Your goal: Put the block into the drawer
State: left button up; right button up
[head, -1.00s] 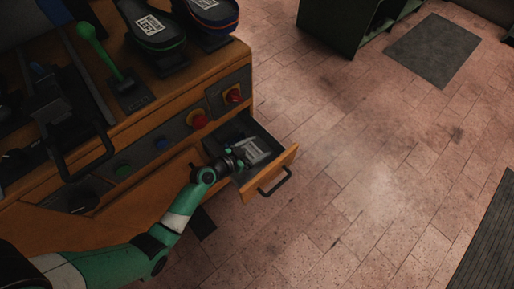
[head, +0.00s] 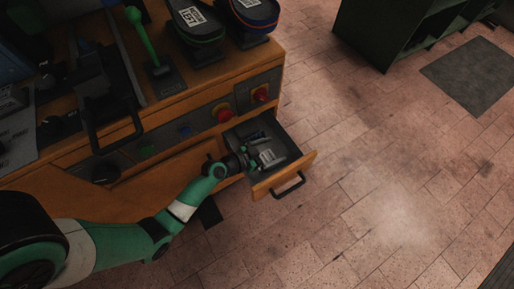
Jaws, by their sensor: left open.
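The drawer (head: 293,173) is pulled out of the right end of the wooden workbench's front, its black handle on the outer face. My left gripper (head: 262,160) is open, with its fingers over the drawer's inside, near the left wall. A pale grey piece (head: 271,158), possibly the block, shows in the drawer beside the fingertips. The gripper partly covers it, and I cannot tell whether they touch. My right gripper is out of view.
A green-knobbed lever (head: 143,35) and two dark pads (head: 195,22) stand on the bench top. The tiled floor (head: 370,190) right of the drawer is clear.

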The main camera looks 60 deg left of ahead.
pick_arm(q)
jog(key=p+v, duration=0.2)
jog(key=v, duration=0.8)
jog(key=shift+s, duration=0.25)
notch_tip(320, 180, up, 13)
jog(key=m+t, duration=0.2)
send_over(268, 156)
jog(key=w+d+r+t, duration=0.15)
jog(key=w+r, duration=0.25)
jog(key=r, duration=0.6)
jog(key=w+d+r+m+t+h, duration=0.1)
jog(key=d+r+t, duration=0.1)
jog(key=r, duration=0.7)
jog(key=w+d+r+t, duration=0.1)
jog(key=d+r+t, duration=0.1)
jog(key=r, duration=0.8)
jog(key=s+d+r+n+t, duration=0.1)
jog(key=s+r+t, duration=0.1)
jog(key=r, duration=0.5)
jog(key=s+d+r+n+t, duration=0.1)
jog(key=s+d+r+t, duration=0.1)
jog(key=s+r, duration=0.3)
jog(key=s+d+r+n+t, duration=0.1)
jog(key=s+r, duration=0.3)
jog(key=r, duration=0.6)
jog(key=shift+d+r+t, duration=0.35)
jog(key=shift+d+t, duration=0.2)
jog(key=shift+t, duration=0.2)
jog(key=shift+r, duration=0.1)
